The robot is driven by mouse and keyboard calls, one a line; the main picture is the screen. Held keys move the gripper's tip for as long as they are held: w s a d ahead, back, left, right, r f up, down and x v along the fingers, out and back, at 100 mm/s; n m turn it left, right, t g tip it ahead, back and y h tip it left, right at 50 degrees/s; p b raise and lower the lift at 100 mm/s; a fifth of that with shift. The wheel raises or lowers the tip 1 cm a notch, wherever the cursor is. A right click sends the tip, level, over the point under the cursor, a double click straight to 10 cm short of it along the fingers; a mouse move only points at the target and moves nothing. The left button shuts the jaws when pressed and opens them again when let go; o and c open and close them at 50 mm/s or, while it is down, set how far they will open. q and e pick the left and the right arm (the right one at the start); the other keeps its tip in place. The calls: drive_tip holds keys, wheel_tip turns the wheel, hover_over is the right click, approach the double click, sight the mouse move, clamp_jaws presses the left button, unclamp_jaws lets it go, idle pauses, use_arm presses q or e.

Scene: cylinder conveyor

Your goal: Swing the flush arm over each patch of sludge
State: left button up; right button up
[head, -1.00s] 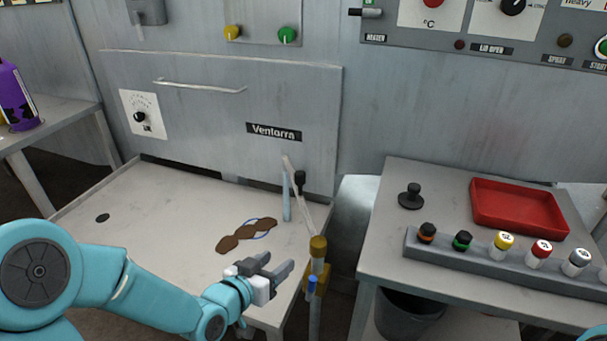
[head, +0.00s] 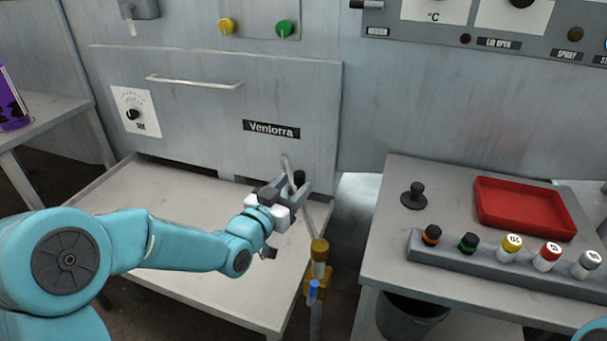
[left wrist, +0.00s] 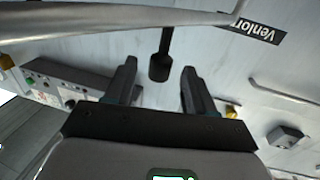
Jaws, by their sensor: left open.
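The flush arm (head: 312,225) is a thin grey pipe that rises from a yellow joint (head: 319,250) on a post at the tray's right front corner. Its black knob handle (head: 299,177) hangs near the upper end; the knob also shows in the left wrist view (left wrist: 160,68). My left gripper (head: 295,187) is open, its fingers at the knob. In the left wrist view the knob appears between and just beyond the fingertips (left wrist: 158,76); contact cannot be told. No sludge shows now; my left arm covers that part of the pale tray (head: 130,195). My right gripper is not in view.
A grey side table (head: 385,255) at right holds a red tray (head: 525,232), a black knobbed piece (head: 413,195) and a rack (head: 470,265) of several capped vials. A dark bin (head: 410,315) stands below. The machine wall (head: 200,120) closes off the back.

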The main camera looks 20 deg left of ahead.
sight(304, 175)
use_arm(q)
drive_tip(key=x, duration=0.5)
drive_tip(key=shift+w, duration=0.2)
clamp_jaws()
drive_tip(key=s+a+n+y+b, duration=0.1)
drive_tip(key=b, duration=0.1)
drive_tip(key=s+a+n+y+b, duration=0.1)
drive_tip(key=a+y+b, duration=0.1)
drive_tip(key=shift+y, duration=0.3)
